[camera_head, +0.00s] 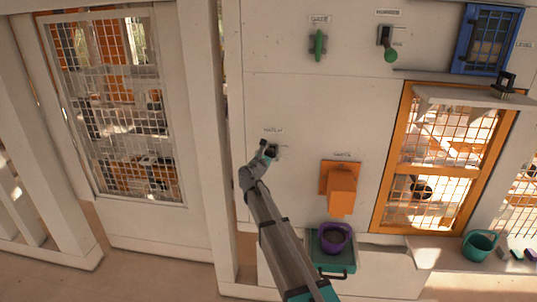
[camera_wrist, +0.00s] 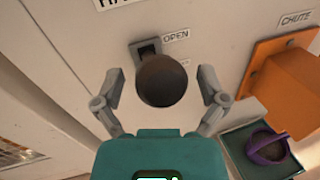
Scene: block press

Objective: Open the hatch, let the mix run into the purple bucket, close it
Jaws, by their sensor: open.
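The hatch lever has a dark round knob (camera_wrist: 162,82) that sticks out of a dark slot in the pale wall panel. A label reading OPEN is beside the slot's top; the label below is mostly hidden by the knob. I cannot tell the lever's setting. My gripper (camera_head: 268,151) is open, its fingers on either side of the knob (camera_wrist: 160,86) with visible gaps. The orange chute (camera_head: 341,190) is right of the lever; it also shows in the wrist view (camera_wrist: 282,85). The purple bucket (camera_head: 335,252) stands upright below the chute. Its inside looks dark; no flow shows.
The bucket stands on a teal tray (camera_head: 322,265) with a handle. Above are a green-handled lever (camera_head: 318,45) and a green-knobbed lever (camera_head: 390,54). A teal bucket (camera_head: 480,246) stands on the ledge at right. An orange-framed mesh window (camera_head: 388,155) is right of the chute.

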